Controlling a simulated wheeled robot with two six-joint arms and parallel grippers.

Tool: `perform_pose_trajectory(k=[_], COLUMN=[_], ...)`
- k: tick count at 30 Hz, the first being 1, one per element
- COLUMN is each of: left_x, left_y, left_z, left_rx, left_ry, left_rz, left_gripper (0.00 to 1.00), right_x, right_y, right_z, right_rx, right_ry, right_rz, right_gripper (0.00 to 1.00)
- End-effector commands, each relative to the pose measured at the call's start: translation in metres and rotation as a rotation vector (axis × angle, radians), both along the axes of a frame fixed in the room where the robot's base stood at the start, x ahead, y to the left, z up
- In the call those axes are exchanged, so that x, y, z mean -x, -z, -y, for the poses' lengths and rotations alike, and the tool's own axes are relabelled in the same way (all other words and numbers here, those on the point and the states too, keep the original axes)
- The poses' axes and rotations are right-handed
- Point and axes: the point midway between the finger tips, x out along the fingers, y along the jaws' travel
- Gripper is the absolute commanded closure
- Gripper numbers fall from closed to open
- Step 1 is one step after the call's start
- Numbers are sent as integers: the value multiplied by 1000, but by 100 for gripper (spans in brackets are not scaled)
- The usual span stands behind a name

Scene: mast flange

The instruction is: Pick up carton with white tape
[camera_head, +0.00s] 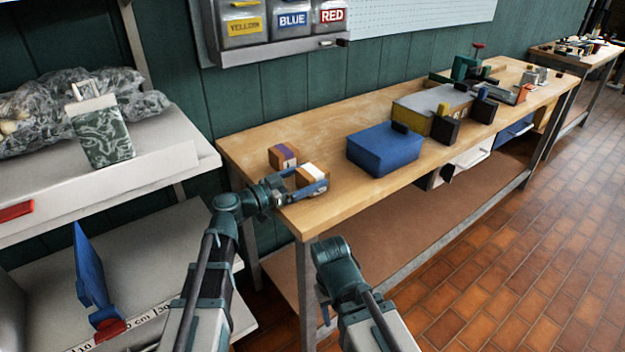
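The carton with white tape (312,171) is a small brown box at the near left end of the wooden workbench. My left gripper (300,184) reaches in from the left at the carton, with a blue finger along its near side. The far finger is mostly hidden, so I cannot tell whether the grip is closed on it. A similar carton with purple tape (284,156) stands just behind it. My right arm's wrist (337,262) is low in front of the bench; its fingers are mostly hidden.
A blue box (384,148) stands right of the cartons on the workbench (340,208). Black holders and a grey-topped box (432,103) lie farther right. A shelf (150,165) with a green patterned container (101,131) is at the left.

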Motion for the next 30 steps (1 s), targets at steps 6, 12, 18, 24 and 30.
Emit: perform_pose_trajectory(k=[6,12,18,24,30], left_x=[0,0,0,0,0], left_y=[0,0,0,-1,-8], left_z=[0,0,0,0,1], left_rx=[0,0,1,1,1], left_ry=[0,0,0,0,0], left_rz=[0,0,0,0,0], left_gripper=[45,81,93,93,93], right_x=[0,0,0,0,0], right_y=[0,0,0,-1,-8], right_z=[0,0,0,0,0], right_rx=[0,0,0,0,0], right_ry=[0,0,0,0,0], right_rz=[0,0,0,0,0], right_gripper=[50,50,50,50,50])
